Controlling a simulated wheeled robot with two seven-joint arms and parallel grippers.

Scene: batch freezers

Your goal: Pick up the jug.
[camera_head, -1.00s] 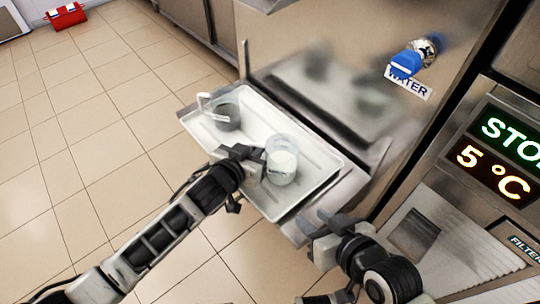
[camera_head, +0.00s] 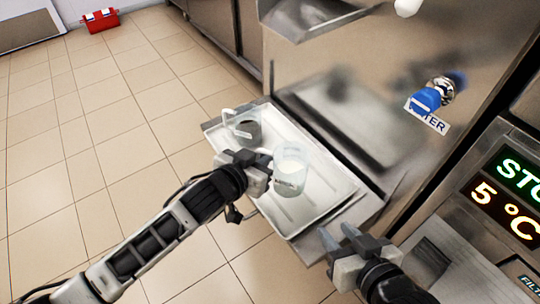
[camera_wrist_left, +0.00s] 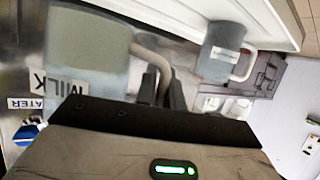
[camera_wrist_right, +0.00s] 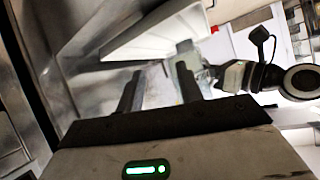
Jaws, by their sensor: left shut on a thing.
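A clear jug with white contents and a MILK label (camera_head: 290,176) is at the tray's near part. It also shows in the left wrist view (camera_wrist_left: 85,50). My left gripper (camera_head: 258,170) is shut on its handle (camera_wrist_left: 150,58), from the jug's left. The jug looks upright; I cannot tell whether its base touches the tray. A second jug, with grey contents (camera_head: 246,130), stands at the tray's far left end and shows in the left wrist view (camera_wrist_left: 222,55). My right gripper (camera_head: 350,243) is open and empty, right of the tray's near end.
The pale metal tray (camera_head: 300,208) juts out from the steel machine front. A blue WATER tap (camera_head: 426,100) is on that front, at the upper right. A display reading 5 °C (camera_head: 500,205) is at the right. The tiled floor at left is clear, with a red box (camera_head: 100,20) far off.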

